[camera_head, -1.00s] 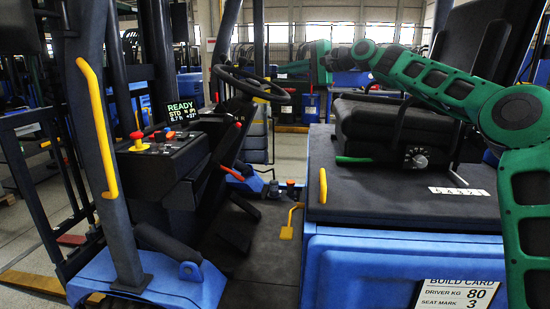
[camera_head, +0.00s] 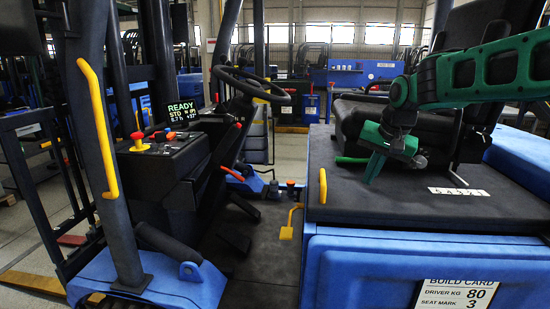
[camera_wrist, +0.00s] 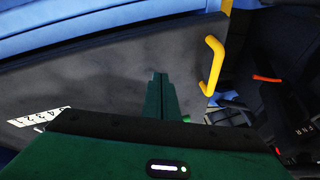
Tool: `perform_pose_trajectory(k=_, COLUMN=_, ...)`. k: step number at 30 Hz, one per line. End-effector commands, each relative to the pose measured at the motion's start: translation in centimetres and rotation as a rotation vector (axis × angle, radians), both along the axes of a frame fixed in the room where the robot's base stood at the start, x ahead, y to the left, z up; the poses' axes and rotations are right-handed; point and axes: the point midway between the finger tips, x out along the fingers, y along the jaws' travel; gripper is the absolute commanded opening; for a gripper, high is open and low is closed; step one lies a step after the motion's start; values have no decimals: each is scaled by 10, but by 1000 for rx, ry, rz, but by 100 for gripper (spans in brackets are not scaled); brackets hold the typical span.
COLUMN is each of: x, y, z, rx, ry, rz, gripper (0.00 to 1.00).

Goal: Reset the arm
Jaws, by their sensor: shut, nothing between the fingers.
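My gripper (camera_head: 374,168) is green and points down just in front of the black seat (camera_head: 420,130), over the dark top of the blue seat base (camera_head: 400,211). In the wrist view my gripper (camera_wrist: 161,80) shows its two fingers pressed together above the dark surface, with nothing between them. I cannot tell whether the tips touch the surface. My arm hides part of the seat and the adjustment knob beside it.
A white number strip (camera_head: 458,191) lies on the base top. A yellow handle (camera_head: 323,186) stands at its left edge, and a green lever (camera_head: 352,160) sits by the seat. The steering wheel (camera_head: 250,84) and console (camera_head: 165,150) are left, across an open footwell.

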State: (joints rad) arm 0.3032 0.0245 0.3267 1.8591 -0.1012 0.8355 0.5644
Motion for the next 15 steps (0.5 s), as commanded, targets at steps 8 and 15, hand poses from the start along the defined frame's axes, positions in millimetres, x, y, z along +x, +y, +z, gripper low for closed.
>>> perform_pose_trajectory(k=8, x=-148, y=-103, z=-40, rx=-135, ry=164, rz=-71, gripper=0)
perform_pose_trajectory(k=15, x=-287, y=-149, z=-83, rx=-130, ry=310, rz=-106, gripper=0)
